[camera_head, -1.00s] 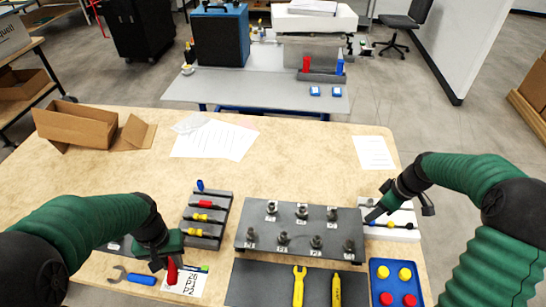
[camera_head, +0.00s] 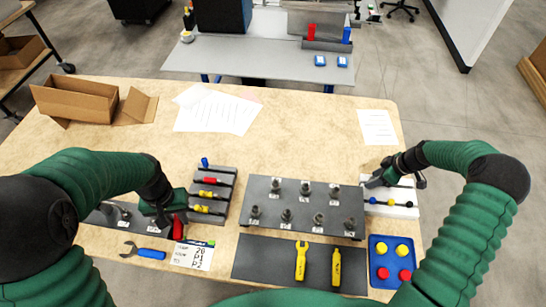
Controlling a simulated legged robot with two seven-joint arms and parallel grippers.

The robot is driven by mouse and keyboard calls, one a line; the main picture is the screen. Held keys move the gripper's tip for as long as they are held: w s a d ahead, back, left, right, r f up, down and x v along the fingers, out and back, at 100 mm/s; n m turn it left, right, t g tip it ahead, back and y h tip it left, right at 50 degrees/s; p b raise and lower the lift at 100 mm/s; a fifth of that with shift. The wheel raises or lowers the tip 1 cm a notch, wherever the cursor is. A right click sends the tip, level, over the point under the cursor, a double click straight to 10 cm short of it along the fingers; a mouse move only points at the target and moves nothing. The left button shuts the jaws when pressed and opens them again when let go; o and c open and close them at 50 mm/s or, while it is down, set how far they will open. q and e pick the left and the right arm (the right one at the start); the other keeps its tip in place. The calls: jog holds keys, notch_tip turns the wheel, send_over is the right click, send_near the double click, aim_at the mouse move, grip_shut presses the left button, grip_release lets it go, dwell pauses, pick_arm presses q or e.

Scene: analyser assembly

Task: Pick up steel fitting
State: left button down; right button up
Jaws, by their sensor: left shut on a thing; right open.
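Several steel fittings stand upright in the dark grey block (camera_head: 290,226) at the middle front, in two rows with small white labels; one fitting (camera_head: 304,188) is in the back row. Another small grey fitting-like piece (camera_head: 123,212) lies on the dark strip at the left. My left gripper (camera_head: 168,216) points down between that strip and the tool rack. It is shut, seemingly on a red object (camera_head: 179,229) beside it; its fingertips are partly hidden. My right gripper (camera_head: 388,181) is open, over the back of the white holder (camera_head: 393,213) right of the block.
A grey rack (camera_head: 226,191) with coloured screwdrivers stands left of the block. Yellow tools (camera_head: 301,261) lie on a dark mat in front. A blue tray (camera_head: 379,284) holds red and yellow buttons. A wrench (camera_head: 147,252) and label card (camera_head: 192,256) lie front left.

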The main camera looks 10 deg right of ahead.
pick_arm(q)
jog(key=shift+s, duration=0.1)
pick_arm(e)
jog(key=shift+a, duration=0.1)
jog(key=shift+c, duration=0.6)
pick_arm(q)
jog(key=shift+a, duration=0.1)
pick_arm(e)
grip_shut()
